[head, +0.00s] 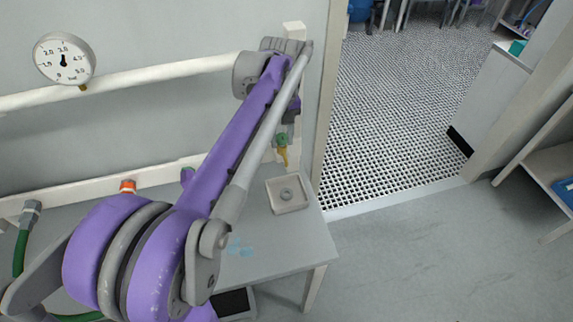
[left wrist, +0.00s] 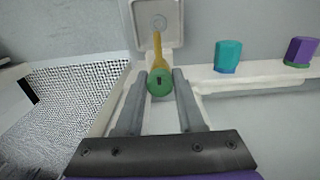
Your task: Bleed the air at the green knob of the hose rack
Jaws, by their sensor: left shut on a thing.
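The green knob (head: 282,139) sits at the right end of the white rail, with a yellow spout (head: 283,157) pointing down from it. In the left wrist view the green knob (left wrist: 160,85) is between the fingertips of my left gripper (left wrist: 161,78), which is shut on it. The yellow spout (left wrist: 157,48) points toward a small square tray (head: 288,207) with a round piece in its middle. That tray (left wrist: 174,40) also shows in the left wrist view. My left arm hides part of the rail in the head view. My right gripper is not in view.
A pressure gauge (head: 64,59) sits on a white pipe (head: 160,78) on the wall. An orange cap (head: 128,186) stands on the rail; the wrist view shows a teal cap (left wrist: 229,56) and a purple cap (left wrist: 300,51). A doorway opens at right.

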